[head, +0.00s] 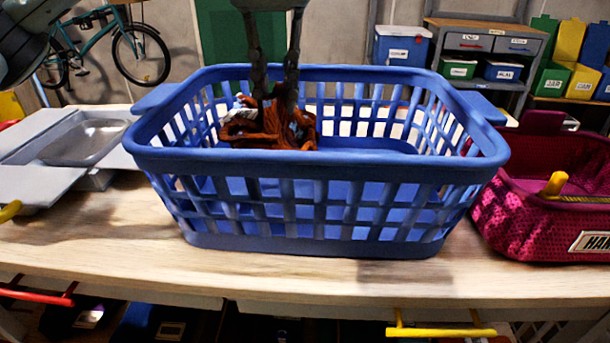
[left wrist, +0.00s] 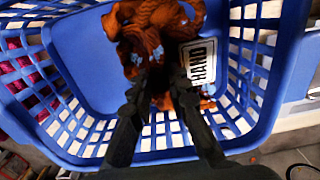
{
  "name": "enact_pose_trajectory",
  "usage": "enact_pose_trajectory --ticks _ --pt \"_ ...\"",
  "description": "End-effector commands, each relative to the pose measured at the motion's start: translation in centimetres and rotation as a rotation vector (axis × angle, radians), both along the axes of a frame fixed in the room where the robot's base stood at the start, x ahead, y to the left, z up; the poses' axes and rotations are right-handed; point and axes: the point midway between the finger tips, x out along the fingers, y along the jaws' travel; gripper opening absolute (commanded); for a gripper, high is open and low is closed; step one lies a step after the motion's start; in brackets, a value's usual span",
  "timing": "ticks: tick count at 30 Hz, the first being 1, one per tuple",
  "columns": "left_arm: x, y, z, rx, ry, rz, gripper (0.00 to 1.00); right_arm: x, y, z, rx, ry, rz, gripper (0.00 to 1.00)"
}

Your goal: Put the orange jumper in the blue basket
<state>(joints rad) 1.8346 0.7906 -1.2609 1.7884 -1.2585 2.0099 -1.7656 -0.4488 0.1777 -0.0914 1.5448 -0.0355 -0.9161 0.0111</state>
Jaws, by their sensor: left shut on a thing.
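The blue basket (head: 320,160) stands upright on the wooden worktop, with slatted sides and an open top. The orange jumper (head: 268,128) is a crumpled rust-orange bundle inside its rim, towards the back left. My left gripper (head: 277,103) reaches down into the basket from above and is shut on the jumper. In the left wrist view, the jumper (left wrist: 150,28) is bunched at the fingertips over the blue basket floor (left wrist: 85,45). A white "HAND" label (left wrist: 198,62) shows beside it; I cannot tell what it is fixed to. My right gripper is not in view.
A magenta basket (head: 545,205) stands close on the right. A grey sink unit (head: 75,145) is on the left. The worktop (head: 320,278) is clear in front. Yellow (head: 440,331) and red (head: 38,296) handles stick out below its front edge. A shelf with bins is behind.

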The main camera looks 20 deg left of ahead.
Motion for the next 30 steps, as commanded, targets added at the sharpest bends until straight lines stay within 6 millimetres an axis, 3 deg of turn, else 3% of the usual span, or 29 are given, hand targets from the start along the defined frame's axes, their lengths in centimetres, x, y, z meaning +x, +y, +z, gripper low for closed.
enact_pose_trajectory --ticks 6,18,30 --pt "-0.1 0.0 -4.1 -0.001 0.005 -0.001 0.00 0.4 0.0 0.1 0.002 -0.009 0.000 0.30" --pt "-0.1 0.0 -8.6 -0.002 0.003 0.000 0.00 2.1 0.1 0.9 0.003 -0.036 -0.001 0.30" --pt "0.0 0.0 -9.2 -0.002 -0.002 0.001 0.00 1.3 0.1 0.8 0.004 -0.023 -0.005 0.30"
